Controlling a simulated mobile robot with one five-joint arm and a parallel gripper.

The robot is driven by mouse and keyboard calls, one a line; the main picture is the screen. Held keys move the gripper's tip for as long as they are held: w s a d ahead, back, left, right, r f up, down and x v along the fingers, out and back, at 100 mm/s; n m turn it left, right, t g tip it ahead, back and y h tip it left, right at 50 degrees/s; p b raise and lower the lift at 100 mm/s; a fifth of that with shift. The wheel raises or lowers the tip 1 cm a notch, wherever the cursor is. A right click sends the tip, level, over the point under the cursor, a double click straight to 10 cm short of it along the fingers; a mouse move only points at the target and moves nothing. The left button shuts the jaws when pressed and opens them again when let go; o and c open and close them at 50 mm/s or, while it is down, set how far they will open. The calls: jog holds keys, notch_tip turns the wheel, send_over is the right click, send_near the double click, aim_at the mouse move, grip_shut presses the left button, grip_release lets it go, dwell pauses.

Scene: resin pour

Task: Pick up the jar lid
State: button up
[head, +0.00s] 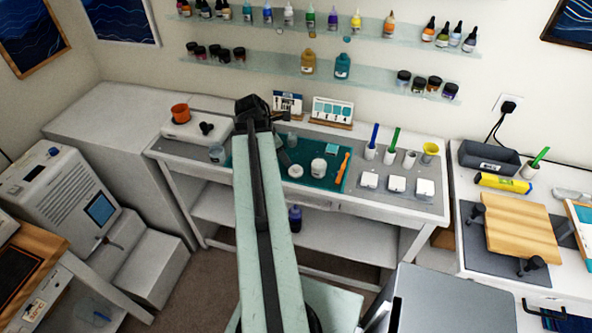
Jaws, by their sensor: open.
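A small round white disc (295,171), which looks like the jar lid, lies on the teal mat (325,184) on the white bench. A white jar (318,167) stands just to its right on the mat. My gripper (266,114) is at the far end of my raised arm, above the back of the bench and apart from the disc. It is open; its fingers are small, dark and partly hidden by the wrist, and I see nothing held in it.
An orange tool (342,168) lies right of the jar. A clear cup (217,154) and an orange cup on a white device (197,128) stand left. White cups with blue and green sticks stand right. Shelves of bottles hang behind. A wooden board (520,228) is far right.

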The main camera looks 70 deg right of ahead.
aim_at(296, 167)
jog(key=shift+s+d+f+b, duration=0.3)
jog(key=shift+s+f+b, duration=0.15)
jog(key=shift+f+b, duration=0.1)
jog(key=shift+s+d+f+b, duration=0.25)
jog(key=shift+s+f+b, duration=0.15)
jog(key=shift+f+b, duration=0.1)
jog(key=b+x, duration=0.5)
jog(key=x, duration=0.1)
jog(key=shift+s+d+r, duration=0.1)
jog(key=shift+s+r, duration=0.05)
jog(key=shift+r, duration=0.2)
grip_shut()
